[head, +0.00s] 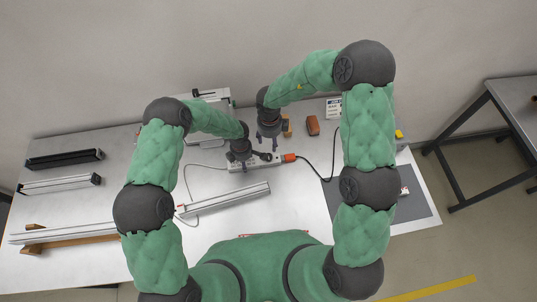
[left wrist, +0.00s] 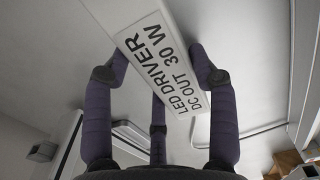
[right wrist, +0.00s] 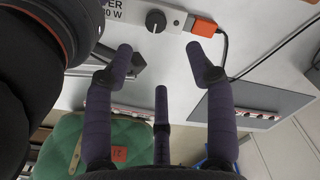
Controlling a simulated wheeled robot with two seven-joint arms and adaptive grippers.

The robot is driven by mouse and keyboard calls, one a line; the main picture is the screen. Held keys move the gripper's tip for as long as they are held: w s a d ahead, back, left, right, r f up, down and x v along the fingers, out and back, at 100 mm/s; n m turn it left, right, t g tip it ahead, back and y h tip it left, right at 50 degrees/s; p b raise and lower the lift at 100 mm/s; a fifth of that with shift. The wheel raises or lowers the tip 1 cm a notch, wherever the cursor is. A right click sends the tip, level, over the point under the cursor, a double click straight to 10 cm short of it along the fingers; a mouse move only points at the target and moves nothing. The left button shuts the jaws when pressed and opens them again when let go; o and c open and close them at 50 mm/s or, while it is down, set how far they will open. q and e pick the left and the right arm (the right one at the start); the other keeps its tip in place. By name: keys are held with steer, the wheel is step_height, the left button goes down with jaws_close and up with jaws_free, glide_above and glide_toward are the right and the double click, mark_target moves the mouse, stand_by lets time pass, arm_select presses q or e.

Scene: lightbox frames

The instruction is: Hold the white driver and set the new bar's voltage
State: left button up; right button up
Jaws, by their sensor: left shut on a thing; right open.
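The white driver (head: 240,168) lies on the table near the middle. Its label reads LED DRIVER, DC OUT 30 W in the left wrist view (left wrist: 165,60). My left gripper (head: 243,157) is shut on the driver, fingers on both sides of it. In the right wrist view a black knob (right wrist: 155,20) shows on the driver, near an orange plug (right wrist: 202,26). My right gripper (head: 268,145) is open and empty near the knob end, apart from the knob. A bar (head: 228,199) with a white cable lies in front of the driver.
A black bar (head: 65,158) and a white bar (head: 60,184) lie at the left. A long bar (head: 65,235) rests on wooden supports. A brown block (head: 312,125) and a small sign (head: 333,108) stand at the back. A grey mat (head: 410,205) lies at the right.

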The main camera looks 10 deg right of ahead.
glide_toward(256, 163)
steer(key=d+f, duration=0.3)
steer(key=f, duration=0.1)
steer(key=w+d+f, duration=0.1)
steer(key=d+f, duration=0.1)
steer(key=shift+d+f, duration=0.1)
steer(key=shift+d, duration=0.2)
jaws_close()
